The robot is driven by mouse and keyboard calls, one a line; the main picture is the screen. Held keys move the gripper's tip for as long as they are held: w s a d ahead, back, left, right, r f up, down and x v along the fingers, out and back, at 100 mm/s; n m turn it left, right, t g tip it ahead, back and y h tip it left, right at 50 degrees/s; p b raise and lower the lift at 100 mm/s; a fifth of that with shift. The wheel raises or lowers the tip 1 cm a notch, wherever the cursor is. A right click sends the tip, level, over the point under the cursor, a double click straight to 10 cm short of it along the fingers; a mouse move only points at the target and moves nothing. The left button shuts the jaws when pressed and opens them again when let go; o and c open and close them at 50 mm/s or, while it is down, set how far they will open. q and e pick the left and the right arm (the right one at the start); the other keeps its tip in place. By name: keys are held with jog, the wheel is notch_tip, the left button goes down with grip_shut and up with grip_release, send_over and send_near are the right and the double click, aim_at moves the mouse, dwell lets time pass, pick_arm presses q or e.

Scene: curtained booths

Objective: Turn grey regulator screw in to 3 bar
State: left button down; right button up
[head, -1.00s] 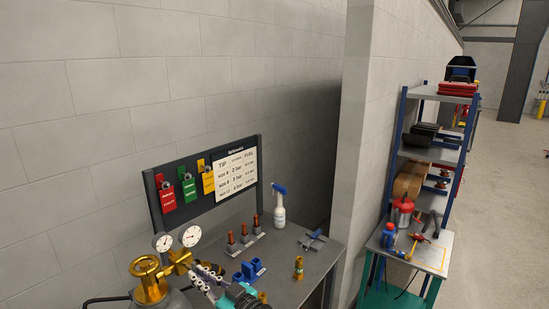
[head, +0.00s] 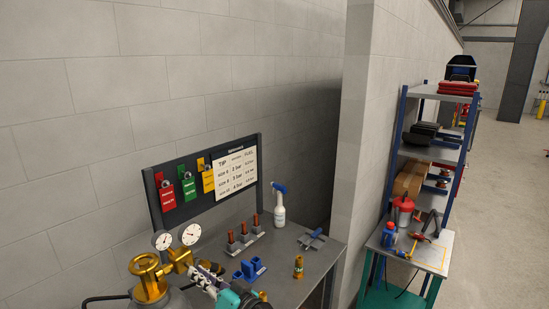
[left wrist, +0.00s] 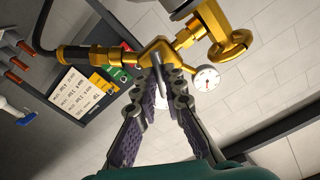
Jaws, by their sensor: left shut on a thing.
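The brass regulator (head: 180,261) stands on top of a grey cylinder at the lower left, with two white dial gauges (head: 190,234). Its body also shows at the top of the left wrist view (left wrist: 155,50). The gauge needles are too small to read. My left gripper (head: 208,273) is at the front right of the regulator. In the left wrist view its two fingers (left wrist: 163,80) close together right against the brass body. My right gripper is not in view.
A dark bench holds red-tipped pieces (head: 243,238), a blue holder (head: 249,269), a brass fitting (head: 298,267) and a spray bottle (head: 279,210). A board (head: 151,200) with coloured tags and a white chart stands behind. A wall end and shelving (head: 432,147) stand at right.

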pick_arm(q)
jog(key=shift+m, duration=0.7)
jog(key=m, duration=0.3)
jog(key=shift+m, duration=0.3)
jog(key=c, duration=1.5)
grip_release()
jog(key=shift+c, duration=0.2)
